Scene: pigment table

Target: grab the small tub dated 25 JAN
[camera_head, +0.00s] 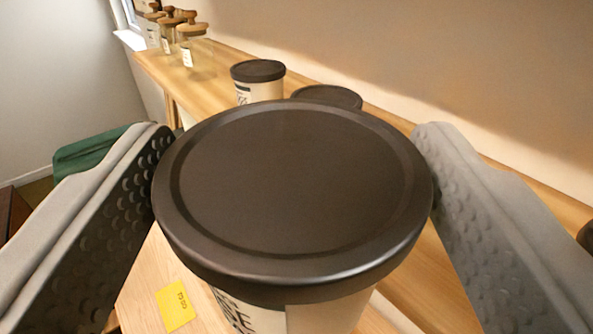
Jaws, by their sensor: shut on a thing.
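A tub with a dark lid (295,190) and a pale body with black print fills the middle of the view. My gripper (294,170) is shut on it, one grey finger pressed to each side of the lid. The tub is upright and hides much of what lies under and behind it. Its date is not readable here; only part of the black lettering shows below the lid. A smaller-looking tub with a dark lid (258,80) stands behind it on the shelf, and another dark lid (327,97) shows just right of that one.
Several glass jars with wooden stoppers (190,45) stand at the far left end of the wooden shelf (215,58). A yellow note (175,306) lies on the wood at lower left. A green object (90,150) is at left. A dark object is cut off at the right edge.

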